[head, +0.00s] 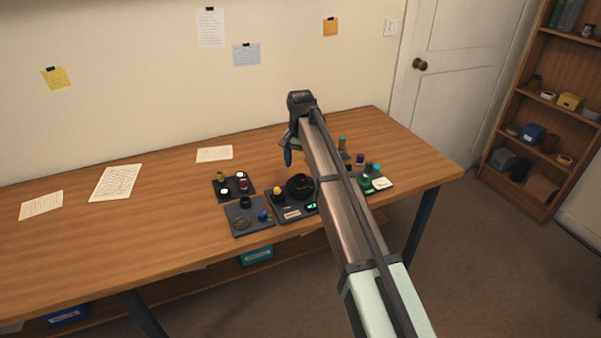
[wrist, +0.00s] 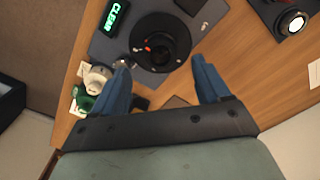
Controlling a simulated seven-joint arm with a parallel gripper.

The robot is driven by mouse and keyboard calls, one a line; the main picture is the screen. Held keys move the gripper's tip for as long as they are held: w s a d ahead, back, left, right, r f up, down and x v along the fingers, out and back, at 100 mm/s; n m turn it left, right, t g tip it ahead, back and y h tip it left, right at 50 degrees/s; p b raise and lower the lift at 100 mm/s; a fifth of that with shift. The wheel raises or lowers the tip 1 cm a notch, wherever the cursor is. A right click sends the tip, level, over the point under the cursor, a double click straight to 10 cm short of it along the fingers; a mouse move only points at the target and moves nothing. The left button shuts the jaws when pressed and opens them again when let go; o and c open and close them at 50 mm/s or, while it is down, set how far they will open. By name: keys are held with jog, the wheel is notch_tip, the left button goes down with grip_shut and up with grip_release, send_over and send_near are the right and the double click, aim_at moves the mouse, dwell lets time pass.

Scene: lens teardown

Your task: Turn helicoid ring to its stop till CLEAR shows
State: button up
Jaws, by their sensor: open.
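The helicoid ring (head: 299,187) is a dark round part on a dark base plate on the bench. In the wrist view the black ring (wrist: 178,35) lies ahead of the fingertips, with a small red mark on it. A small display (wrist: 116,17) beside it reads CLEAR in green; it shows as a green glow in the head view (head: 311,206). My gripper (wrist: 160,66) is open, its two blue fingers spread apart with nothing held. In the head view my gripper (head: 288,157) is above and behind the ring. Whether a finger touches the ring cannot be told.
A dark tray (head: 235,198) with small parts and a dark mat (head: 236,230) with a black part and a blue piece lie left of the base plate. Green, white and purple items (head: 368,183) lie right, partly behind my arm. The bench's left side is mostly clear.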

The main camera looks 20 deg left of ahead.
aim_at(301, 177)
notch_tip(301, 177, up, 8)
dwell(0.4)
dwell(0.3)
jog(key=s+d+f+m+g, duration=0.1)
jog(key=s+d+f, duration=0.3)
jog(key=s+f, duration=0.2)
jog(key=s+d+f+g, duration=0.1)
jog(key=s+d+f, duration=0.35)
jog(key=s, duration=0.25)
jog(key=s+d+f+g, duration=0.1)
jog(key=s+d+f, duration=0.2)
jog(key=d+f, duration=0.65)
jog(key=s+d+f+g, duration=0.1)
jog(key=s+d+f, duration=0.2)
jog(key=d+f, duration=0.7)
jog(key=s+d+f+g, duration=0.1)
jog(key=s+d+f, duration=0.35)
jog(key=f, duration=0.95)
jog(key=s+d+f, duration=0.5)
jog(key=s, duration=0.3)
jog(key=s+d+f+g, duration=0.1)
jog(key=s+d+f, duration=0.4)
jog(key=s, duration=0.4)
jog(key=s+d+f, duration=0.5)
jog(key=s, duration=0.4)
jog(key=shift+d+f+n+g, duration=0.15)
jog(key=shift+f+n+g, duration=0.05)
jog(key=shift+n+g, duration=0.2)
